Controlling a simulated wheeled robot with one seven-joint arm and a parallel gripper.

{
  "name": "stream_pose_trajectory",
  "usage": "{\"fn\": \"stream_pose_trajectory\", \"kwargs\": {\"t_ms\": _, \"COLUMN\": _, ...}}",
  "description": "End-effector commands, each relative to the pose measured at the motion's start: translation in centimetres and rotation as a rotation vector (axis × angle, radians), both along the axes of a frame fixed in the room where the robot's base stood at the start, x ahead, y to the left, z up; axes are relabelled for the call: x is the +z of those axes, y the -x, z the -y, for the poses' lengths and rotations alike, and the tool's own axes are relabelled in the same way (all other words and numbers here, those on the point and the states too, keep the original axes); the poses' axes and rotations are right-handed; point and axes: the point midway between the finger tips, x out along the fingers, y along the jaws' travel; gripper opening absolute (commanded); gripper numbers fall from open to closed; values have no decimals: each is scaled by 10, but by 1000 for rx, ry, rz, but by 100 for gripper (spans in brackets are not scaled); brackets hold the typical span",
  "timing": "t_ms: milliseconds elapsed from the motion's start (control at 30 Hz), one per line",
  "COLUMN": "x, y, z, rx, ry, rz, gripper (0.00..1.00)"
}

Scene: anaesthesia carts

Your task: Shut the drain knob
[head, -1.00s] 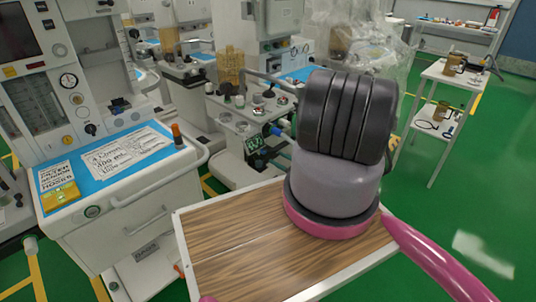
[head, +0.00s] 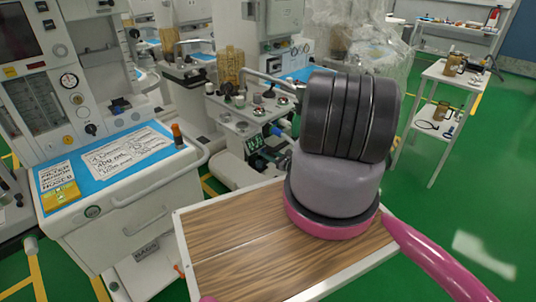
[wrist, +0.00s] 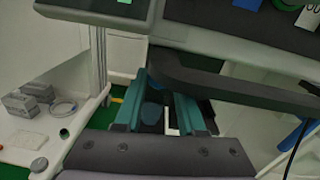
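My gripper (wrist: 162,100) shows in the wrist view as two teal fingers reaching away from a dark bar. They stand apart with a gap between them, and nothing is held. A dark blue shape (wrist: 152,112) shows through the gap; I cannot tell what it is or how far off. I cannot single out the drain knob for certain in either view. In the head view, a blue knob-like part (head: 276,131) sits on the front of the middle cart (head: 232,122), left of my arm. My gripper is hidden in the head view.
A dark curved bar (wrist: 230,88) crosses close beyond my fingers. A white shelf (wrist: 20,122) with grey boxes (wrist: 28,98) lies left. Another cart (head: 130,225) stands left in the head view, a white trolley (head: 440,75) right. Green floor (head: 460,210) is clear at right.

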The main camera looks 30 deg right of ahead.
Motion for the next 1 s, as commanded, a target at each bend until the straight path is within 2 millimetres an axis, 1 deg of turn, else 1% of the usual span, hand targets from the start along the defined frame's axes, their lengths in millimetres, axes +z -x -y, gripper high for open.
{"fn": "stream_pose_trajectory", "kwargs": {"t_ms": 167, "x": 0, "y": 0, "z": 0, "rx": 1, "ry": -7, "rz": -3, "gripper": 0}}
{"fn": "stream_pose_trajectory", "kwargs": {"t_ms": 367, "x": 0, "y": 0, "z": 0, "rx": 0, "ry": -69, "rz": -25, "gripper": 0}}
{"fn": "stream_pose_trajectory", "kwargs": {"t_ms": 800, "x": 0, "y": 0, "z": 1, "rx": 1, "ry": -338, "rz": -121, "gripper": 0}}
{"fn": "stream_pose_trajectory", "kwargs": {"t_ms": 1000, "x": 0, "y": -1, "z": 1, "rx": 0, "ry": -429, "rz": -154, "gripper": 0}}
